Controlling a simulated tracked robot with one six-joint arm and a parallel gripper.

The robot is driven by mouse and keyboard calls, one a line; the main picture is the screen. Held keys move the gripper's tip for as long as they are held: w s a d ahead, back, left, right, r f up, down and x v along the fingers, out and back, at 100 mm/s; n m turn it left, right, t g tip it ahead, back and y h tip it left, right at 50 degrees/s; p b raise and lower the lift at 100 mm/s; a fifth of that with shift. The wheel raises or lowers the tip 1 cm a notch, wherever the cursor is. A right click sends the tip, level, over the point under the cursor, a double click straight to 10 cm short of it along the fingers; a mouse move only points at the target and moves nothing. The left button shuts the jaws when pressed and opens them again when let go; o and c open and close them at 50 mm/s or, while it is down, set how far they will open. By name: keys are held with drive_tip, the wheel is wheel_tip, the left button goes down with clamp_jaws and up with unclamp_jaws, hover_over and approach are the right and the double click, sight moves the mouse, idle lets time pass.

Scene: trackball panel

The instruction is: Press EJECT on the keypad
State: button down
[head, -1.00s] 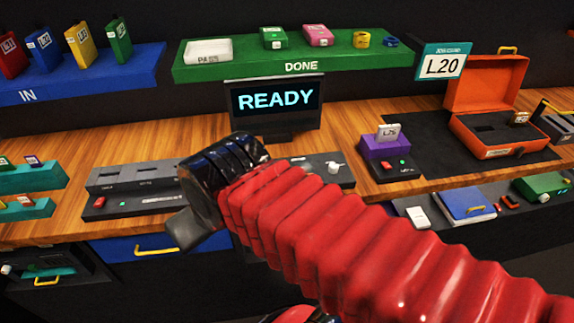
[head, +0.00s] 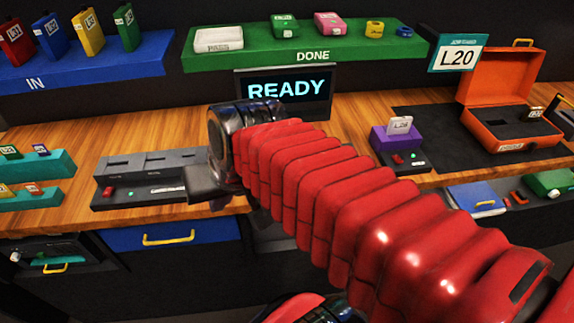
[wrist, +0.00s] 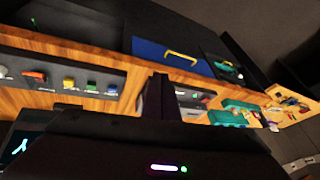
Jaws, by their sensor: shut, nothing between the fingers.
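My gripper (head: 203,186) is at the end of my red arm in the head view, in front of the grey slotted unit's right end, pointing down and left. Its fingers (wrist: 160,95) are shut and empty in the wrist view. A dark panel with a row of coloured buttons (wrist: 68,82) lies to the left of the fingers there, apart from them. Its button labels are too small to read, so I cannot tell which one is EJECT. My arm hides this part of the bench in the head view. A screen (head: 286,89) reads READY.
The grey slotted unit (head: 150,163) stands left on the wooden bench (head: 75,130). A purple-topped unit (head: 396,139) and an open orange case (head: 510,145) stand right. The green DONE shelf (head: 260,50) and blue IN shelf (head: 100,68) are above. A blue drawer (head: 175,234) is below.

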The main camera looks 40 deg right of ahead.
drive_tip(key=w+d+m+t, duration=0.2)
drive_tip(key=w+d+m, duration=0.1)
drive_tip(key=d+m, duration=0.8)
drive_tip(key=w+d+m+t, duration=0.1)
drive_tip(key=w+d+m, duration=0.2)
drive_tip(key=d+m, duration=0.7)
drive_tip(key=d, duration=0.4)
drive_tip(key=shift+w+d+f+m+t+y, duration=0.15)
drive_tip(key=shift+w+d+m+t+y, duration=0.15)
drive_tip(key=shift+d+m+t, duration=0.1)
drive_tip(key=shift+f, duration=0.15)
drive_tip(key=shift+f, duration=4.25)
